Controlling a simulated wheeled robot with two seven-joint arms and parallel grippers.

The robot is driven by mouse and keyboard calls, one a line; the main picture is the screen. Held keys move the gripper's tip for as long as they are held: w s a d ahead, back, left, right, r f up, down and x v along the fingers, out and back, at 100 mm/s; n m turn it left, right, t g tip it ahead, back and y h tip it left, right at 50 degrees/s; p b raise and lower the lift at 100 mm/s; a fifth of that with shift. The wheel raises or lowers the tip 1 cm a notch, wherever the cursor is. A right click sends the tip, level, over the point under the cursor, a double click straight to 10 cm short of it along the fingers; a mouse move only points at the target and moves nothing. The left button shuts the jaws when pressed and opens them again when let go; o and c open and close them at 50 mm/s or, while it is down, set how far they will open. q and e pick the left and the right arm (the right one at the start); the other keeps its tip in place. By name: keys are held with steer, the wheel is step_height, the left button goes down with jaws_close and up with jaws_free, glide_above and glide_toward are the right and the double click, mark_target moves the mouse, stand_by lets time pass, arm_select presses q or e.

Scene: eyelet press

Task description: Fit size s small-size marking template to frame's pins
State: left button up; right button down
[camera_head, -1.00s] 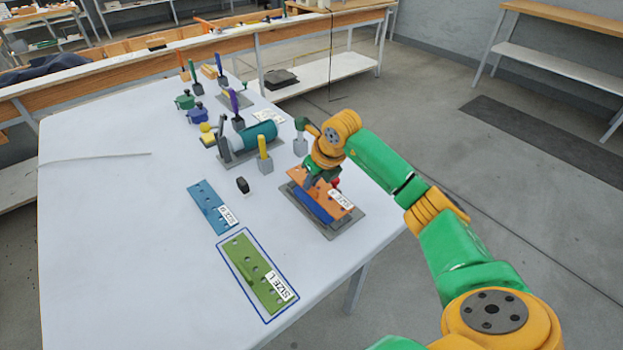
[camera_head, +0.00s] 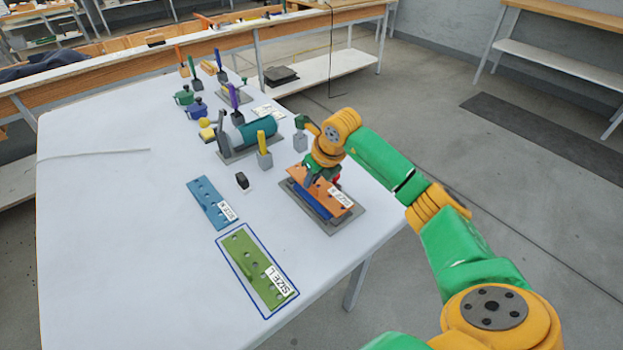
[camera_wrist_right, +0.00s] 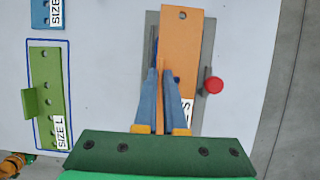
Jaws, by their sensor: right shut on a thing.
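The orange size S template (camera_head: 325,192) is a flat plate with a white label, and it lies over the frame (camera_head: 327,228), a grey base with a blue part under the plate. My right gripper (camera_head: 313,181) is shut on the upright rib of the orange template, which also shows in the right wrist view (camera_wrist_right: 181,45). The frame's grey base shows beside the plate there (camera_wrist_right: 208,50). The pins are hidden under the plate, so I cannot tell whether it is seated on them. My left gripper is not in view.
The blue template (camera_head: 208,200) and the green size L template (camera_head: 256,268), inside a blue outline, lie left of the frame. A red knob (camera_wrist_right: 214,85) stands beside the orange plate. A teal press (camera_head: 255,133) and a yellow-handled tool (camera_head: 262,143) stand behind. The table's left side is mostly clear.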

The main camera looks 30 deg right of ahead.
steer(key=shift+f, duration=0.15)
stand_by(0.5)
steer(key=shift+f, duration=0.25)
steer(key=shift+f+b, duration=1.05)
stand_by(1.3)
steer(key=c, duration=0.9)
jaws_free()
steer(key=shift+r, duration=0.1)
step_height(320, 180, up, 5)
steer(key=p, duration=0.4)
